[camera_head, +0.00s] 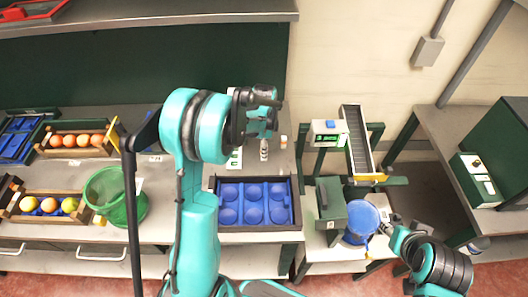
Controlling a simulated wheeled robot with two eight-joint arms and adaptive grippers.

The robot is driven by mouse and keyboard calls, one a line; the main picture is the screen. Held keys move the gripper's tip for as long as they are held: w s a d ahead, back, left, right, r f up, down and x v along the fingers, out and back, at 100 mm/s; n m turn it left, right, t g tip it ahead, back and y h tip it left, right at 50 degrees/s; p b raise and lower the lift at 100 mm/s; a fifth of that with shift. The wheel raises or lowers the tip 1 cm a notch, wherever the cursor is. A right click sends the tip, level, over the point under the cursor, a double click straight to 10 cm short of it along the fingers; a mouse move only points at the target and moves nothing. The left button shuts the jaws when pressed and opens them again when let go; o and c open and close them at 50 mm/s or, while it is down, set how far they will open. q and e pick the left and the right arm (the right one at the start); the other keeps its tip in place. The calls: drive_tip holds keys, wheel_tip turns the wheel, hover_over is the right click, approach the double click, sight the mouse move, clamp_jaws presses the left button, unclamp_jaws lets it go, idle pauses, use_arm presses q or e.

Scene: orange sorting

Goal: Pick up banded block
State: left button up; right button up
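A small, narrow upright piece with light and dark bands (264,150), which looks like the banded block, is on the bench behind the blue tray. My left gripper (262,132) points down just above it, close to its top in the picture. I cannot tell whether they touch or whether the fingers are open, as the dark wrist covers much of the gripper. My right gripper (388,227) is at the lower right beside a round blue item (362,222). Its fingers are too small to read.
A blue tray with round wells (298,216) lies in front of the piece. A small orange-capped bottle (284,142) and a white-green item (235,158) flank it. A green basket (131,215) and fruit crates stand left. A shelf (150,20) overhangs behind.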

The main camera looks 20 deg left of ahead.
use_arm(q)
clamp_jaws()
idle(0.3)
drive_tip(key=shift+r, duration=0.6)
wheel_tip(320, 180, up, 3)
drive_tip(key=shift+f+p, duration=0.1)
drive_tip(key=shift+p, duration=0.55)
drive_tip(key=d+r+p, duration=0.2)
drive_tip(key=d+r, duration=0.5)
drive_tip(key=d, duration=0.4)
drive_tip(key=shift+s+d, duration=0.25)
drive_tip(key=shift+d, duration=0.1)
